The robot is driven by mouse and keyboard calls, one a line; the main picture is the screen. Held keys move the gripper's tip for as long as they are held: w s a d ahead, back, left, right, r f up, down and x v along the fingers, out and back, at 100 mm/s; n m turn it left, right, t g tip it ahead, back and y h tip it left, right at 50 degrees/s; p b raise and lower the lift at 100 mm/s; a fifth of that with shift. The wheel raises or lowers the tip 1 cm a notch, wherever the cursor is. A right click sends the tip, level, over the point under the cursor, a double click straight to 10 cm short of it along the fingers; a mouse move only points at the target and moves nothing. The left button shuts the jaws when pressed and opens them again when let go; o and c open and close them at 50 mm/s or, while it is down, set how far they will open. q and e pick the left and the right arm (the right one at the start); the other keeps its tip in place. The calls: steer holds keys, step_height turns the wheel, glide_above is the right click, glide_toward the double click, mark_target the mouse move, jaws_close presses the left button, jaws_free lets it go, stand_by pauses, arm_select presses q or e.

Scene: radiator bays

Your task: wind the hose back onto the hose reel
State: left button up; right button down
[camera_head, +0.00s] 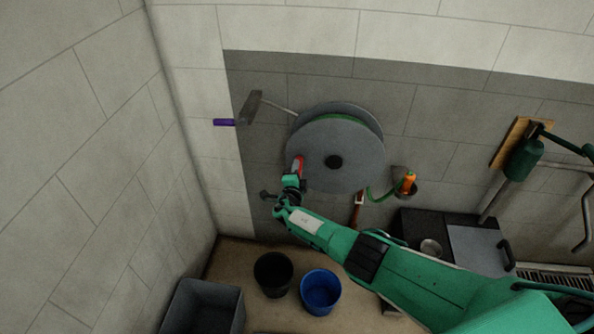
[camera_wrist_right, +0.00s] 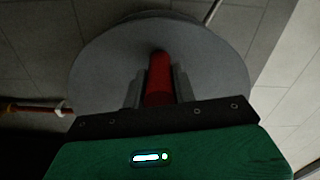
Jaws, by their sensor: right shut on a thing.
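The hose reel (camera_head: 350,160) is a pair of large grey discs on the wall with a dark hub. A strip of green hose (camera_head: 343,117) shows between the discs. More green hose hangs at the lower right of the reel and runs to an orange nozzle (camera_head: 408,181) in a dark holder. My right gripper (camera_head: 294,178) is at the reel's lower left edge, shut on the red crank handle (camera_head: 299,164). In the right wrist view the red handle (camera_wrist_right: 159,78) stands between the fingers in front of the grey disc (camera_wrist_right: 100,65). My left gripper is not in view.
A black bucket (camera_head: 273,274), a blue bucket (camera_head: 320,291) and a grey bin (camera_head: 204,307) stand on the floor below. A grey block on a rod (camera_head: 251,107) and a purple bar (camera_head: 224,122) stick out left of the reel. A dark cabinet (camera_head: 470,244) stands at right.

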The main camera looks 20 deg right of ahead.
steer(key=c, duration=1.1)
jaws_free()
steer(key=shift+s+a+p, duration=0.2)
steer(key=shift+s+p, duration=0.15)
steer(key=shift+s, duration=0.1)
steer(key=p+v, duration=0.2)
steer(key=v, duration=1.1)
